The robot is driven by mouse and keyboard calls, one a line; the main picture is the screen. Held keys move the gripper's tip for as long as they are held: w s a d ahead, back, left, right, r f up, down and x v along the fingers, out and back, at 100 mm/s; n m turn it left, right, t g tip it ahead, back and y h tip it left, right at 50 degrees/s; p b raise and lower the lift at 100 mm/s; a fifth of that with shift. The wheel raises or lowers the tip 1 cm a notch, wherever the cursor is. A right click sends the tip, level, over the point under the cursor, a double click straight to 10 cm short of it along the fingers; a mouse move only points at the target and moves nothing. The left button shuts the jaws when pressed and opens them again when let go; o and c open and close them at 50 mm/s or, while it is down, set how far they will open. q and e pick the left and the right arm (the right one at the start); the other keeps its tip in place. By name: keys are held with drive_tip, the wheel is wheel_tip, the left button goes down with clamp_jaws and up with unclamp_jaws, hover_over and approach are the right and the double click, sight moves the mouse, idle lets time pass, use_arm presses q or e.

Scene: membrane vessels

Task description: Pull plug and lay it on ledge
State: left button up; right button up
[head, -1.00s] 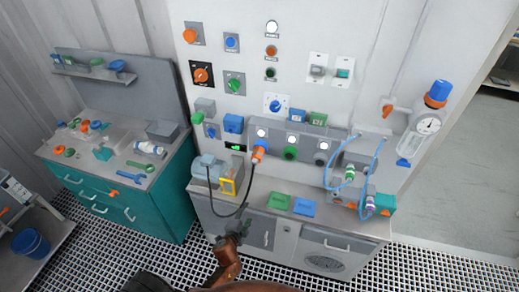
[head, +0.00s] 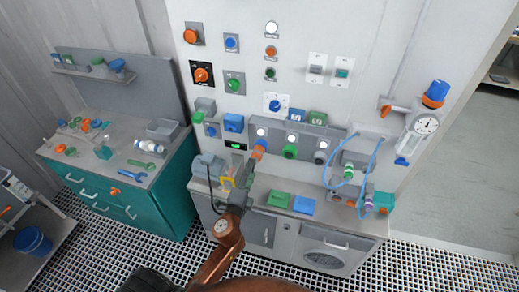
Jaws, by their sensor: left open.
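The orange plug (head: 259,149) sits in the leftmost socket of the grey socket strip on the wall panel. A black cable belongs to it, and my left gripper and arm hide much of that cable. My left gripper (head: 246,173) is open, just below and in front of the plug; I cannot tell whether its fingers touch it. The ledge, a grey cabinet top (head: 335,218), runs under the panel with a green pad (head: 279,199) and a blue pad (head: 303,205) on it. My right gripper is not in view.
A grey-blue pump (head: 207,167) with a yellow frame (head: 226,182) stands left of my left gripper. Blue hoses (head: 374,160) and fittings occupy the ledge's right end. A teal bench (head: 150,205) with tools stands at left. A gauge vessel (head: 419,130) hangs at right.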

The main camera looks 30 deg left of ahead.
sight(256, 158)
use_arm(q)
drive_tip(key=x, duration=0.9)
drive_tip(key=shift+s, duration=0.1)
idle(0.4)
drive_tip(key=shift+c, duration=0.5)
idle(0.4)
clamp_jaws()
idle(0.5)
drive_tip(key=shift+s+f, duration=0.1)
drive_tip(key=shift+s+d, duration=0.15)
drive_tip(key=shift+s, duration=0.55)
drive_tip(key=shift+v, duration=2.1)
